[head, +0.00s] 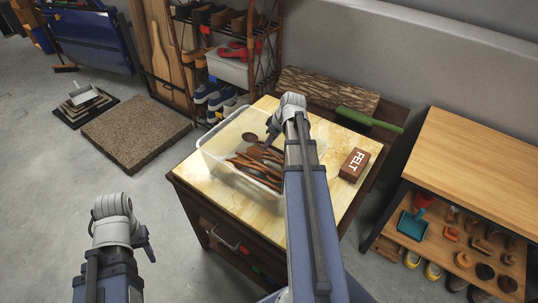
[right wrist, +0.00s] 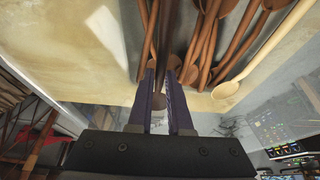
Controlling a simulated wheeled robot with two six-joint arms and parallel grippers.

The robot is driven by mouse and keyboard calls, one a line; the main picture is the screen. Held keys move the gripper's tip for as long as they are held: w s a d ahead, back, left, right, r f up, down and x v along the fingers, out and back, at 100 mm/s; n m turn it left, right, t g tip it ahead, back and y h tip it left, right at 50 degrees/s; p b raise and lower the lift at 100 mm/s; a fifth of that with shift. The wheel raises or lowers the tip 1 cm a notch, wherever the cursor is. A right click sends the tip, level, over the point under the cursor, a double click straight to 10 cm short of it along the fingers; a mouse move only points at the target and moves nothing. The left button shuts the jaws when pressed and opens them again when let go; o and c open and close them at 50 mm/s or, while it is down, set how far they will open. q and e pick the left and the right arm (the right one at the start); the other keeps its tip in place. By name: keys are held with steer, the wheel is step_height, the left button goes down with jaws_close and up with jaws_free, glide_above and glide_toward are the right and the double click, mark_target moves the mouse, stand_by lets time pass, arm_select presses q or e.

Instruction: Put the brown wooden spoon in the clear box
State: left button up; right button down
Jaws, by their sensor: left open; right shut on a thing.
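The clear box (head: 207,152) stands on the pale-topped cabinet, with several brown wooden spoons (head: 256,170) piled inside. My right gripper (head: 272,136) is over the box's far right part. In the right wrist view its two fingers (right wrist: 160,72) are shut on a brown wooden spoon (right wrist: 160,102), seen between them and partly hidden. A dark round spoon bowl (head: 250,137) shows just left of the gripper in the head view. Other brown spoons (right wrist: 205,45) and one pale spoon (right wrist: 226,90) lie beyond the fingertips. My left gripper (head: 122,217) is open and empty over the floor.
A brown FELT block (head: 354,164) sits on the cabinet top (head: 333,190), right of my right arm. A green-handled tool (head: 368,119) lies behind it. A wooden bench (head: 480,165) stands at right, a shoe rack (head: 230,60) behind.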

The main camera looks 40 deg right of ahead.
mark_target(271, 145)
steer(key=shift+f+b, duration=1.95)
steer(key=shift+r, duration=0.15)
steer(key=c, duration=0.8)
jaws_free()
steer(key=shift+c, duration=0.2)
steer(key=p+v, duration=1.1)
steer(key=shift+s+r, duration=0.1)
steer(key=shift+r, duration=0.15)
steer(key=shift+s+r, duration=0.2)
steer(key=shift+r, duration=0.05)
steer(key=shift+d, duration=0.1)
